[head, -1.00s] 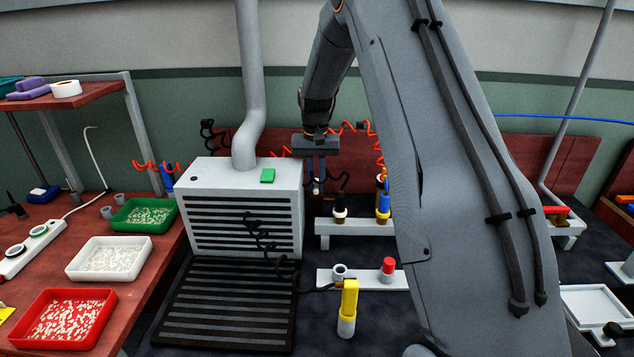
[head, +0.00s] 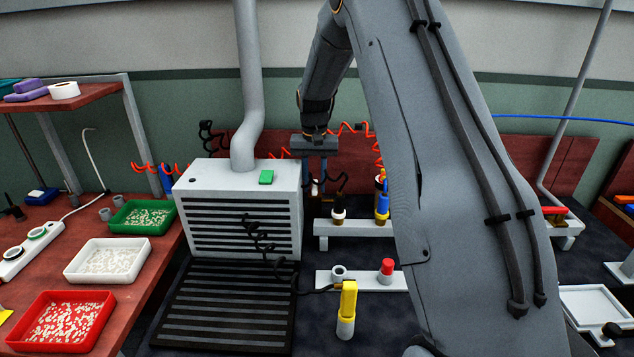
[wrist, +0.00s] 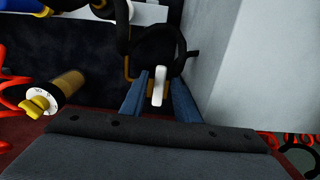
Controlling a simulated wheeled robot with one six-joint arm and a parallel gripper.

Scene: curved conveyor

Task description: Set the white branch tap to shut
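The white branch tap (wrist: 158,85) shows in the wrist view as a white lever on a brass-coloured body with a black loop behind it. It also shows small in the head view (head: 315,187), just below my fingers. My gripper (wrist: 158,94) is open, with one blue-grey finger on each side of the white lever. A dark gap shows between the lever and each finger, so they look apart. In the head view my gripper (head: 315,170) points down behind the grey box. The tap's lower part is hidden.
A grey slatted box (head: 245,208) with a pipe stands left of my gripper. A yellow-handled tool (head: 347,300) stands nearer. In the wrist view, a brass cylinder with a yellow knob (wrist: 40,104) lies left; a pale wall (wrist: 250,60) is right.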

